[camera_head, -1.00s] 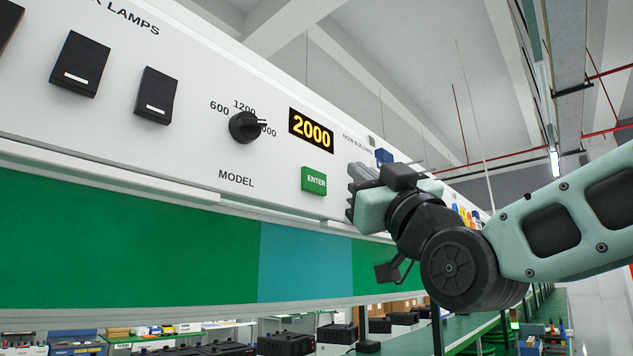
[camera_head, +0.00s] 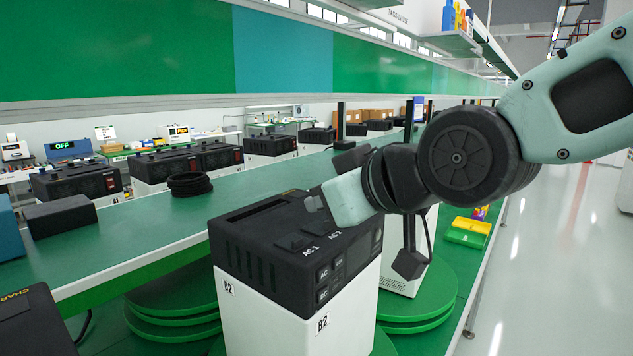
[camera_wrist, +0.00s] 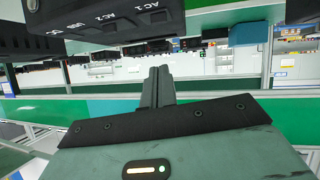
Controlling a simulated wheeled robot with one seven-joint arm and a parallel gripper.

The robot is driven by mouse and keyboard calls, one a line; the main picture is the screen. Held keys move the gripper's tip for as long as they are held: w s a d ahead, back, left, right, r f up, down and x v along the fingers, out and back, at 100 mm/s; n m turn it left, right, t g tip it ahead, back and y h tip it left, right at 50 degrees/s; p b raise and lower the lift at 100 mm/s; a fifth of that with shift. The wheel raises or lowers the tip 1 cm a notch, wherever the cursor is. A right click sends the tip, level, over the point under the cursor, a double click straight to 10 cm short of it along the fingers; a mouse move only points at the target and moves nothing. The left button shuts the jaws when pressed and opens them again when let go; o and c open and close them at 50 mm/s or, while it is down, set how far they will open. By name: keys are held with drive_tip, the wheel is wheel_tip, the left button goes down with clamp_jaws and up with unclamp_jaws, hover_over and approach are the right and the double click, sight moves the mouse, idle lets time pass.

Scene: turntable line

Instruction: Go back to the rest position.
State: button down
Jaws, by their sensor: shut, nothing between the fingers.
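My gripper (camera_head: 313,203) is in front of and over a black-topped white unit marked B2 (camera_head: 345,318) in the head view. Its fingers lie near the unit's top, by the AC 1 and AC 2 labels; I cannot tell whether they touch it. In the wrist view my gripper (camera_wrist: 160,70) shows its two fingers together with nothing between them. A black unit with AC labels (camera_wrist: 115,32) fills the top of the wrist view. The arm reaches in from the right in the head view.
The B2 unit stands among green round turntables (camera_head: 440,280). A green bench (camera_head: 140,240) runs behind, bearing a black coil (camera_head: 190,183) and several black units. The grey floor (camera_head: 545,250) is clear.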

drive_tip(key=s+d+f+g+h, duration=0.3)
drive_tip(key=s+d+f+g, duration=0.2)
drive_tip(key=s+f, duration=0.4)
drive_tip(key=s+d+f+m+g+h, duration=0.1)
drive_tip(key=s+d+f+g+h, duration=0.3)
drive_tip(key=s+d+f, duration=0.4)
wheel_tip(320, 180, down, 3)
drive_tip(key=s+g, duration=0.1)
drive_tip(key=s, duration=0.2)
drive_tip(key=shift+d+r+m, duration=0.15)
drive_tip(key=shift+r+m, duration=0.05)
drive_tip(key=shift+m, duration=0.1)
